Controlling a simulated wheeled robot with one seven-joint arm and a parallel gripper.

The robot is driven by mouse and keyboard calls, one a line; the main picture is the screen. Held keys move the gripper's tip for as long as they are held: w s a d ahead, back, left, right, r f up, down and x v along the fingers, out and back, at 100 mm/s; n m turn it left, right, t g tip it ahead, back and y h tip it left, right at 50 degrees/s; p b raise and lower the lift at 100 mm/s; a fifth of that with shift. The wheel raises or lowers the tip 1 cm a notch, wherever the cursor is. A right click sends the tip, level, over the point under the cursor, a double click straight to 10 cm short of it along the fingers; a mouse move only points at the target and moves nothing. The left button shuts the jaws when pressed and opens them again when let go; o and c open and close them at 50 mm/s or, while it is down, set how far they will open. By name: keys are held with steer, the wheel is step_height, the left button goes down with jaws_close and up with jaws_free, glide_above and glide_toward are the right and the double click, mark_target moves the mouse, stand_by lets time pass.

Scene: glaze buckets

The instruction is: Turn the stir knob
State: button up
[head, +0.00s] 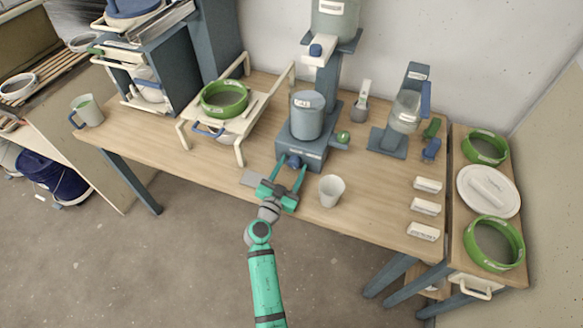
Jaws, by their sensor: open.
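The stir knob appears to be the small dark blue knob (294,161) on the front face of the blue-grey mixer base (313,158). A grey-blue labelled bucket (307,117) stands on top of that base. My gripper (289,170) reaches in from the front with its two teal fingers open. The fingertips are at the front of the base, one on each side of the knob. I cannot tell whether they touch it.
A white cup (331,190) stands close to the right of my gripper. A green knob (343,137) sits at the base's right. A white rack with a green-rimmed sieve (224,99) is on the left. White labelled blocks (425,208) lie at the right. The table's front edge is near.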

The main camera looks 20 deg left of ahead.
steer(key=c, duration=1)
steer(key=shift+c, duration=0.2)
steer(key=shift+f+n, duration=0.1)
steer(key=shift+n, duration=2.7)
steer(key=o, duration=1)
steer(key=shift+o, duration=0.2)
steer(key=shift+s, duration=0.1)
